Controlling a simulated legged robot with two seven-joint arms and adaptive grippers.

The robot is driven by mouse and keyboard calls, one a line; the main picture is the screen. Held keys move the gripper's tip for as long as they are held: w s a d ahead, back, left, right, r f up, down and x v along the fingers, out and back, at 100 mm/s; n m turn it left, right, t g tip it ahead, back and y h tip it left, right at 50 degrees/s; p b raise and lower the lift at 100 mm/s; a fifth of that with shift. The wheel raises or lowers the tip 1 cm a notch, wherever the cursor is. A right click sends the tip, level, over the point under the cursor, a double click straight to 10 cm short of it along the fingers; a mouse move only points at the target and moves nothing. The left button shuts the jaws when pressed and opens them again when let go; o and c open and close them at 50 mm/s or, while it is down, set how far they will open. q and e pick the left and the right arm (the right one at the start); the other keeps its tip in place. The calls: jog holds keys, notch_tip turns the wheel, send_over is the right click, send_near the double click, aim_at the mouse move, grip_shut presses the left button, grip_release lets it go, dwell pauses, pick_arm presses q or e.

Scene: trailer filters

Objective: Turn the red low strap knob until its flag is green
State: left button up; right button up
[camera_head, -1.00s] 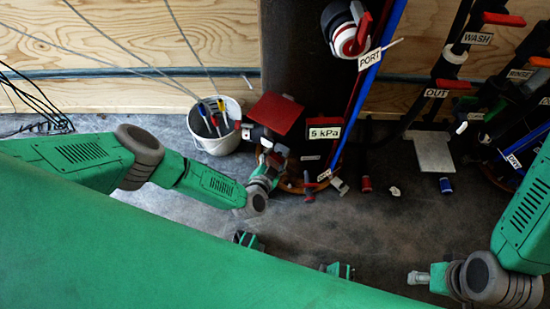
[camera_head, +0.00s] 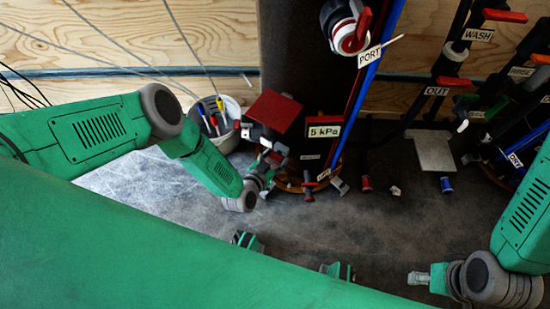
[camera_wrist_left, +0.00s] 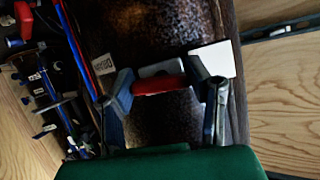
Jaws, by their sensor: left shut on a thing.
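The red square flag (camera_head: 273,111) stands out from the dark upright tank and is red in the head view. Below it, my left gripper (camera_head: 272,158) is at the low strap hardware. In the left wrist view, the red knob bar (camera_wrist_left: 160,85) lies between the two fingers of my left gripper (camera_wrist_left: 165,88), which is shut on it. The knob is mostly hidden by the gripper in the head view. A pale plate (camera_wrist_left: 212,58) shows beside the right finger; I cannot tell its face. My right gripper (camera_head: 418,278) is low at the right, away from the tank, its finger gap unclear.
A white bucket (camera_head: 224,137) with tools stands left of the tank, close to my left forearm. A 5 kPa label (camera_head: 325,131) and red and blue pipes run right of the flag. Red (camera_head: 366,184) and blue (camera_head: 446,185) small parts lie on the floor.

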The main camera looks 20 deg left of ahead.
pick_arm(q)
jog(key=shift+w+d+r+n+h, duration=0.15)
jog(key=shift+w+r+n+h, duration=0.1)
jog(key=shift+n+h, duration=0.15)
jog(key=shift+b, duration=0.3)
jog(key=shift+c, duration=0.2)
jog(key=o, duration=1.2)
jog(key=shift+s, duration=0.1)
jog(key=shift+s, duration=0.15)
jog(key=shift+s+a, duration=0.2)
jog(key=shift+s, duration=0.1)
jog(key=v, duration=1.1)
